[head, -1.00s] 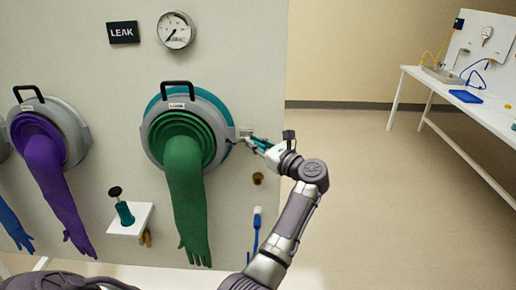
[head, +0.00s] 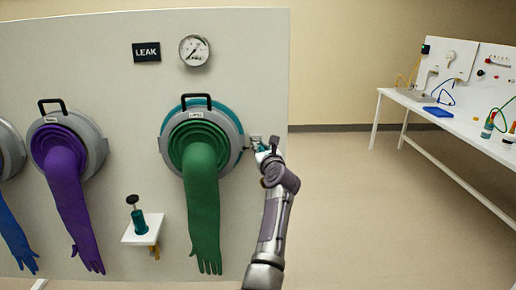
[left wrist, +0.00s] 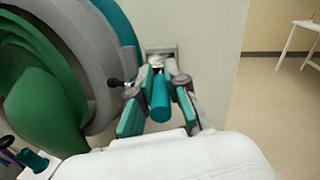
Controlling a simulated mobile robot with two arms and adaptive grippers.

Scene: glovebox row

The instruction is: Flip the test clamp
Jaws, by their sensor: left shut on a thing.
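The test clamp is a grey bracket (left wrist: 161,50) with a teal handle (left wrist: 160,97), fixed to the panel at the right edge of the green glove port (head: 239,127). In the left wrist view the handle points toward the camera, between the two fingers. My left gripper (head: 261,153) is shut on the handle; it also fills the middle of the left wrist view (left wrist: 158,108). In the head view my gripper and wrist hide most of the clamp. My right gripper is out of view.
A green glove (head: 203,215) hangs from the port, left of my gripper. A small white shelf (head: 143,229) with a teal-bodied tool (head: 138,218) sticks out lower left. A gauge (head: 194,50) is above. Right of the panel is open floor, then a white bench (head: 446,115).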

